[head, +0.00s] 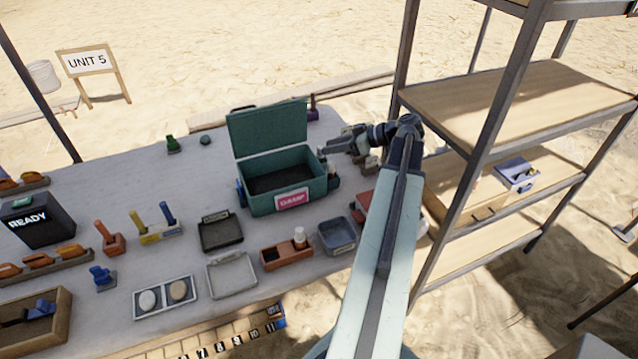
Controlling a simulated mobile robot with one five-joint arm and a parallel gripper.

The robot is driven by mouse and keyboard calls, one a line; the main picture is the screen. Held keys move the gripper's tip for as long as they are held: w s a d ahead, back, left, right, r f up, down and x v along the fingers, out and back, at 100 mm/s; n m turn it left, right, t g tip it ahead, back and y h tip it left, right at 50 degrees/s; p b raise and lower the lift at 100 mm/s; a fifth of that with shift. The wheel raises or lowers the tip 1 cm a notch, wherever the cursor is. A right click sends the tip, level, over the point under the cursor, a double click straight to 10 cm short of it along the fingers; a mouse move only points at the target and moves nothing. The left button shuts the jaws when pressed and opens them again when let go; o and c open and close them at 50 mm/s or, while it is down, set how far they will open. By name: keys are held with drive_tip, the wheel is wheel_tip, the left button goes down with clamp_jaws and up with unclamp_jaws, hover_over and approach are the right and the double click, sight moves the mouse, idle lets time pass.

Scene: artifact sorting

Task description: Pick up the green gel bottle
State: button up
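A small green upright object (172,144), which may be the green gel bottle, stands near the back left edge of the table (120,190); it is too small to tell for sure. My gripper (328,150) is at the end of my arm, just right of the open green box (290,203) labelled DAMP, well to the right of the green object. It is small and seen from the side, so whether its fingers are open or shut is unclear. Things under and behind my arm are partly hidden.
The box's raised lid (268,128) stands between my gripper and the green object. A dark round item (205,140) sits beside that object. Trays, a black READY box (36,222) and tools cover the front. A shelf rack (500,100) stands at right.

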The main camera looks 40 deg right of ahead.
sight(320, 158)
drive_tip(key=s+d+t, duration=0.1)
drive_tip(key=s+d, duration=0.2)
drive_tip(key=d, duration=0.1)
drive_tip(key=shift+h, duration=0.3)
drive_tip(key=b+x, duration=0.3)
drive_tip(key=x, duration=0.5)
drive_tip(key=shift+f+b, duration=0.1)
drive_tip(key=shift+b, duration=0.25)
clamp_jaws()
idle(0.6)
